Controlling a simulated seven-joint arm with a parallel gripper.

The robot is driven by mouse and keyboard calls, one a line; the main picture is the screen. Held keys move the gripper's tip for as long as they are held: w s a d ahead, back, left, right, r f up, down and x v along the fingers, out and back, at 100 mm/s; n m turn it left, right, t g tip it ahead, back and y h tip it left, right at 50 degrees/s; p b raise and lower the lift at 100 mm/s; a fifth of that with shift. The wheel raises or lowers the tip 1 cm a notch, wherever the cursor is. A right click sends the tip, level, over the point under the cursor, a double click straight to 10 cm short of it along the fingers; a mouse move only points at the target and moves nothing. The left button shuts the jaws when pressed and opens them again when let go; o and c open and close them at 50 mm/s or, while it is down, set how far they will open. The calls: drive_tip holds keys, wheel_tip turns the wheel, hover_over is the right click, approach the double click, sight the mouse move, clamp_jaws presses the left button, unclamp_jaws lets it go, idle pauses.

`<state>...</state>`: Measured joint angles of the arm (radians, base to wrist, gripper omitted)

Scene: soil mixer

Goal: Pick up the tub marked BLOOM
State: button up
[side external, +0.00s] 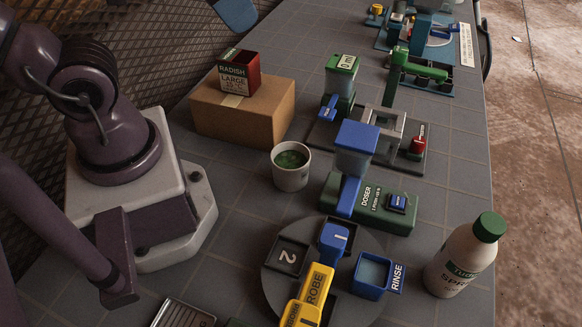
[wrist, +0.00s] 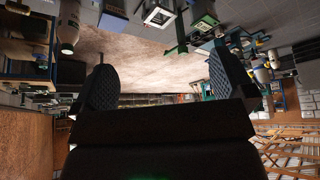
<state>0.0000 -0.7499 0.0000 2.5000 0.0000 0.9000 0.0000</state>
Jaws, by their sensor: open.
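I cannot read the name BLOOM on any thing in either view. In the side external view, a dark red tub (side external: 247,72) marked RADISH LARGE stands on a cardboard box (side external: 232,118). A white cup (side external: 291,167) with green contents stands on the bench, with no marking I can read. My gripper (wrist: 165,88) shows in the wrist view with its two dark ribbed fingers wide apart and nothing between them. It points out over the room, away from the bench top. I cannot make out the gripper in the side external view.
A green doser (side external: 385,207), a 0 ml dispenser (side external: 341,80) and a round turntable (side external: 275,280) with a yellow probe (side external: 313,290) and blue rinse cup (side external: 372,274) crowd the bench. A spray bottle (side external: 462,262) stands near the right edge.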

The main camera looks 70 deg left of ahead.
drive_tip(key=d+f+m+g+y, duration=0.1)
drive_tip(key=d+f+m+g, duration=0.45)
drive_tip(key=d+f, duration=0.35)
drive_tip(key=m+t+y, duration=0.6)
drive_tip(key=m+y, duration=0.5)
drive_tip(key=m, duration=0.8)
approach(286, 172)
drive_tip(key=s, duration=0.1)
drive_tip(key=s+a, duration=0.2)
drive_tip(key=shift+s+f, duration=0.15)
drive_tip(key=shift+f, duration=0.2)
drive_tip(key=shift+w+d+m+t+h, duration=0.3)
drive_tip(key=shift+w+t, duration=0.1)
drive_tip(key=shift+w, duration=0.1)
drive_tip(key=shift+w+d+m+t+h, duration=0.25)
drive_tip(key=shift+w+t, duration=0.1)
drive_tip(key=shift+w, duration=0.2)
drive_tip(key=x, duration=0.6)
drive_tip(key=shift+w+a+r, duration=0.1)
drive_tip(key=shift+w+a, duration=0.15)
drive_tip(key=shift+a, duration=0.05)
drive_tip(key=shift+r+x, duration=0.15)
drive_tip(key=shift+x, duration=1.4)
drive_tip(key=shift+r+x, duration=0.15)
drive_tip(key=shift+x, duration=1.4)
drive_tip(key=shift+w, duration=0.2)
